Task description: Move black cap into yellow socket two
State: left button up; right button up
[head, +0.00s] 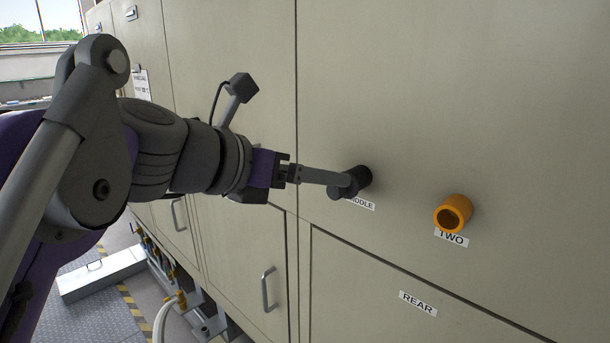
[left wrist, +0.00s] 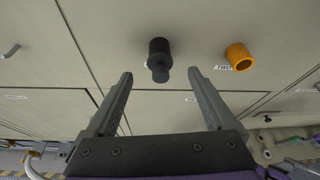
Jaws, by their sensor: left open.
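The black cap (head: 364,178) sticks out of the beige furnace wall, above a label partly hidden that ends in "DDLE". The left wrist view shows the cap (left wrist: 159,53) as a stepped cylinder. The yellow socket (head: 453,213) is an open, hollow ring to the right, with the label "TWO" below it; it also shows in the left wrist view (left wrist: 238,57). My left gripper (head: 345,183) is open, its fingers pointing at the wall by the cap. In the left wrist view the cap lies between the two fingertips (left wrist: 160,74), just ahead of them. My right gripper is not in view.
A "REAR" label (head: 418,303) is on the wall at lower right. A door handle (head: 268,288) sticks out below my left arm. Pipes and a white hose (head: 165,315) are near the floor. The wall between cap and socket is clear.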

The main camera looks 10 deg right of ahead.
aim_at(332, 192)
pick_arm(q)
jog(key=x, duration=1)
grip_shut()
jog(key=shift+s+a, duration=0.75)
jog(key=shift+a, duration=0.25)
jog(key=shift+s+a, duration=0.8)
jog(key=shift+a, duration=0.25)
jog(key=s+a, duration=0.6)
jog(key=a, duration=0.2)
jog(key=shift+d, duration=0.1)
